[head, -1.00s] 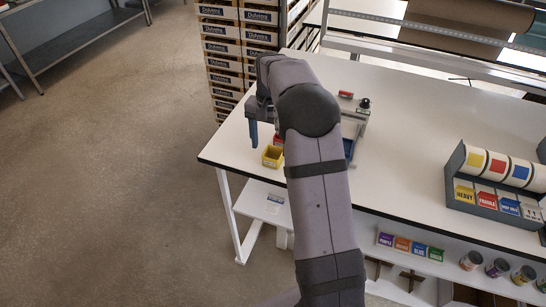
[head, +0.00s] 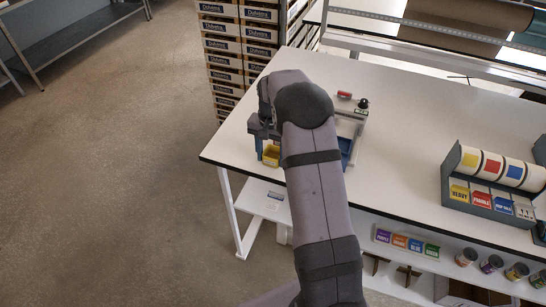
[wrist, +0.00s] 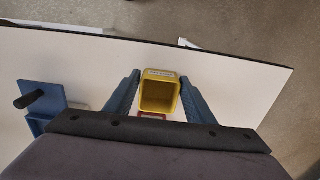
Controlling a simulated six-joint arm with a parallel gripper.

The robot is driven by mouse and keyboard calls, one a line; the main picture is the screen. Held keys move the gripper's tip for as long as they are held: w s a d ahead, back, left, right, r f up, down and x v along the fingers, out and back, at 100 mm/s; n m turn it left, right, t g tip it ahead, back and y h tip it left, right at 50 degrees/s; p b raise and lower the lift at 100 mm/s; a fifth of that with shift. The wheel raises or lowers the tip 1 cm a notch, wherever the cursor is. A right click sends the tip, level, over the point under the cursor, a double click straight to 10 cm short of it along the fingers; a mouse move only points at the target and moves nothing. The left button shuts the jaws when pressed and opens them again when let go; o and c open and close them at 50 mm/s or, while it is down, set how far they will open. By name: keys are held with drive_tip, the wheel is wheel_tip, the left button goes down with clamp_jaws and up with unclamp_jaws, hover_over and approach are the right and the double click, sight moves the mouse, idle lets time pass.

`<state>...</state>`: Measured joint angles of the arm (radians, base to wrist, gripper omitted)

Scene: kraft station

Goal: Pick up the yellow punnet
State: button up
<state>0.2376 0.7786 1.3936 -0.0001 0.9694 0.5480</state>
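The yellow punnet (head: 271,154) is a small open box near the left corner of the white table, partly hidden by my arm in the head view. In the wrist view the yellow punnet (wrist: 159,93) lies between my two blue fingers, its open top towards the camera and its inside empty. My gripper (wrist: 160,92) is open, with one finger on each side of the punnet and a gap showing beside it. In the head view my gripper (head: 268,150) is at the punnet, its fingers mostly hidden.
A red item (wrist: 152,115) is right beside the punnet. A blue tray with a dark-knobbed handle (wrist: 40,98) stands to the left in the wrist view. The table edge (wrist: 190,48) is close by.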

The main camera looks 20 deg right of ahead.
drive_tip(key=c, duration=0.5)
drive_tip(key=shift+r, duration=0.1)
wheel_tip(320, 180, up, 10)
drive_tip(key=b, duration=0.3)
drive_tip(key=s+d+m+p, duration=0.1)
drive_tip(key=s+d+p, duration=0.1)
drive_tip(key=d, duration=0.4)
drive_tip(key=s+d+m+p, duration=0.1)
drive_tip(key=s+d+p, duration=0.2)
drive_tip(key=d+p, duration=0.2)
drive_tip(key=s+d+p, duration=0.2)
drive_tip(key=d+p, duration=0.2)
drive_tip(key=d, duration=0.5)
drive_tip(key=shift+s+d+m, duration=0.2)
drive_tip(key=shift+d+m, duration=0.05)
drive_tip(key=shift+m, duration=0.15)
drive_tip(key=shift+w+d+r+n, duration=0.1)
drive_tip(key=shift+w+d+n, duration=0.25)
drive_tip(key=shift+n, duration=0.35)
drive_tip(key=shift+w+d+r+n, duration=0.15)
drive_tip(key=shift+w+n, duration=0.25)
drive_tip(key=shift+n, duration=0.3)
